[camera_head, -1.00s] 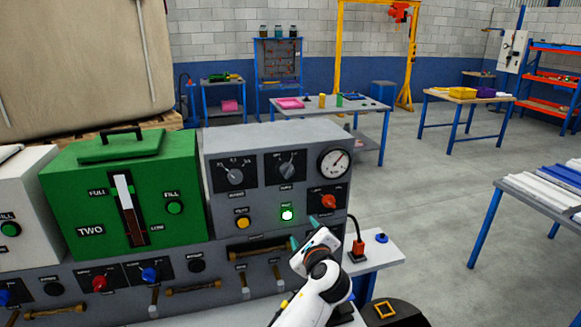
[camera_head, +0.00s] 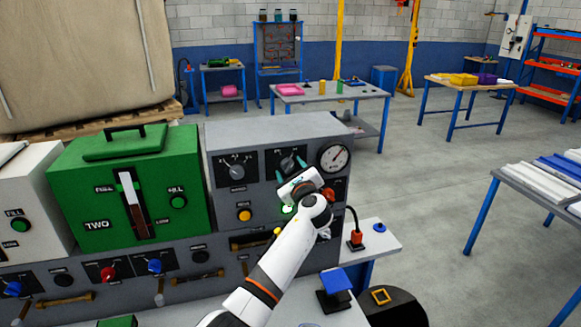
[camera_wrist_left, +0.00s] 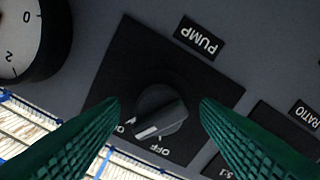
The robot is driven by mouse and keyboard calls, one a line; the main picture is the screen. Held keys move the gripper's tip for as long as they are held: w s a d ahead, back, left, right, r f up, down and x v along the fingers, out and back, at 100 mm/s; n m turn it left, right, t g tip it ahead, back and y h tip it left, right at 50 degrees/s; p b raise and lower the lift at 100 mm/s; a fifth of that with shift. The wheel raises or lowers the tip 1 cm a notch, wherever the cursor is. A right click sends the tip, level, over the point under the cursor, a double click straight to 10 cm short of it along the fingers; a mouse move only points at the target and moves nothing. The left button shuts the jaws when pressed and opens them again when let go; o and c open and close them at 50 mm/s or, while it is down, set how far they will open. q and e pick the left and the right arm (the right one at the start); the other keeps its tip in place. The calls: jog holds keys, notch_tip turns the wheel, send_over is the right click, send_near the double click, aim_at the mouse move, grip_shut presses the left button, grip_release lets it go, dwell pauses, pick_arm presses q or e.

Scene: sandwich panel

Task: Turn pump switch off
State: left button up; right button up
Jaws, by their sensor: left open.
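The pump switch (camera_wrist_left: 162,112) is a dark rotary knob on a black plate, seen upside down in the left wrist view under the PUMP label (camera_wrist_left: 198,36). Its pale pointer mark lies near the ON and OFF lettering; I cannot tell which one it points at. In the head view the pump switch (camera_head: 288,163) sits at the top middle of the grey panel (camera_head: 222,208). My left gripper (camera_head: 289,165) is in front of it, open. Its green fingers (camera_wrist_left: 160,104) stand on either side of the knob, with visible gaps. My right gripper is out of view.
A pressure gauge (camera_head: 334,158) and a red knob (camera_head: 329,195) are right of the pump switch. The ratio knob (camera_head: 237,171) is to its left. A lit green button (camera_head: 288,209) is below, partly covered by my arm. A green tank (camera_head: 80,185) stands further left.

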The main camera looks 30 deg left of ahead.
pick_arm(q)
jog(key=shift+w+a, duration=0.15)
jog(key=shift+a, duration=0.05)
jog(key=c, duration=1)
jog(key=shift+f+n+b, duration=0.15)
jog(key=shift+n+b, duration=0.85)
jog(key=shift+b, duration=0.05)
jog(key=shift+n+b, duration=4.6)
jog(key=shift+n, duration=0.5)
jog(key=shift+r, duration=0.2)
jog(key=o, duration=1)
